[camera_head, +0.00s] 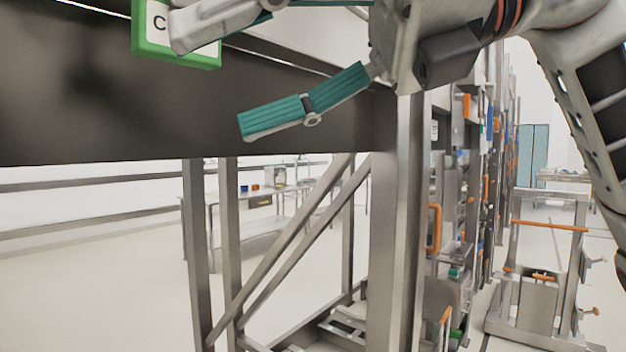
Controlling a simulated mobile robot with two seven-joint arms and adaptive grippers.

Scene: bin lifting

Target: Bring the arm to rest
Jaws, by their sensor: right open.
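My right arm (570,45) comes in from the upper right. Its gripper (215,85) reaches left across the upper middle of the view, with its two fingers spread well apart. The lower finger has teal ribbed pads, and the upper finger is grey and partly cut off by the top edge. The gripper is open, and no object shows between the fingers. The upper finger overlaps a green-framed sign (150,40) with a letter C on a dark grey panel. I cannot tell whether it touches the sign. My left gripper is not in view.
The dark panel (90,110) belongs to a metal frame with an upright post (396,230) and diagonal braces. Behind it stands a table (270,195) with small items. At right are racks with orange handles and a metal cart (545,260). Open pale floor (90,290) lies lower left.

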